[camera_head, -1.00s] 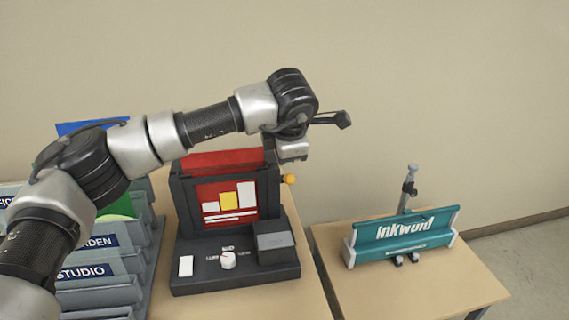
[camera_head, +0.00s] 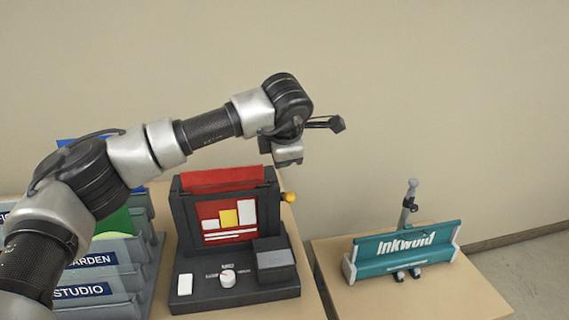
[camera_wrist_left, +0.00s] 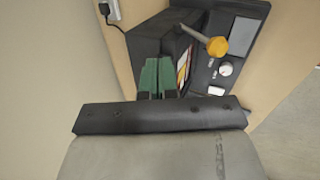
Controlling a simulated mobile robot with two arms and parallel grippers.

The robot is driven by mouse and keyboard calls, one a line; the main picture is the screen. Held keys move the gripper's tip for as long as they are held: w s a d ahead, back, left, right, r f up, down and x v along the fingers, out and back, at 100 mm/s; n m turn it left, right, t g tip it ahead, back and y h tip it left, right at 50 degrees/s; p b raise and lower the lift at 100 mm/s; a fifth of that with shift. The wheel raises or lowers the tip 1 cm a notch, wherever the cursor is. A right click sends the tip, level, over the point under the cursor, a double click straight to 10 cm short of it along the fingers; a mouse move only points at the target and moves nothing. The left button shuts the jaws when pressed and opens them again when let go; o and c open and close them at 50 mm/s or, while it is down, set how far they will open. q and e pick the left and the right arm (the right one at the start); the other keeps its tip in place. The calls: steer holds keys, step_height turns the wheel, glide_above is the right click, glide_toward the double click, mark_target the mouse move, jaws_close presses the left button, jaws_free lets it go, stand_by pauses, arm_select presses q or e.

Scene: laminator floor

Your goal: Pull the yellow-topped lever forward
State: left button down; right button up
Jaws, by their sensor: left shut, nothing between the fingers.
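The yellow-topped lever shows in the head view as a yellow knob (camera_head: 289,197) at the right side of the black laminator (camera_head: 185,235). In the left wrist view its yellow knob (camera_wrist_left: 217,46) sits on a grey rod slanting out from the laminator's side. My left gripper (camera_head: 288,158) is above and slightly behind the laminator's top right corner in the head view; its fingertips are hidden there. In the left wrist view its green fingers (camera_wrist_left: 158,66) are together and empty, left of and below the knob, apart from it. My right gripper is not in view.
The laminator has a dial (camera_head: 228,278) and a white switch (camera_head: 185,285) in front. A grey labelled rack (camera_head: 115,270) stands at left. A teal Inkwoid device (camera_head: 400,252) is on a separate table at right. A wall socket with a plug (camera_wrist_left: 108,10) is behind.

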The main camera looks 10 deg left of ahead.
arm_select(q)
steer(key=s+b+v, duration=0.1)
steer(key=b+v, duration=0.2)
steer(key=v, duration=0.7)
steer(key=shift+s+d+f, duration=0.15)
steer(key=shift+s+d, duration=0.1)
steer(key=shift+s, duration=0.1)
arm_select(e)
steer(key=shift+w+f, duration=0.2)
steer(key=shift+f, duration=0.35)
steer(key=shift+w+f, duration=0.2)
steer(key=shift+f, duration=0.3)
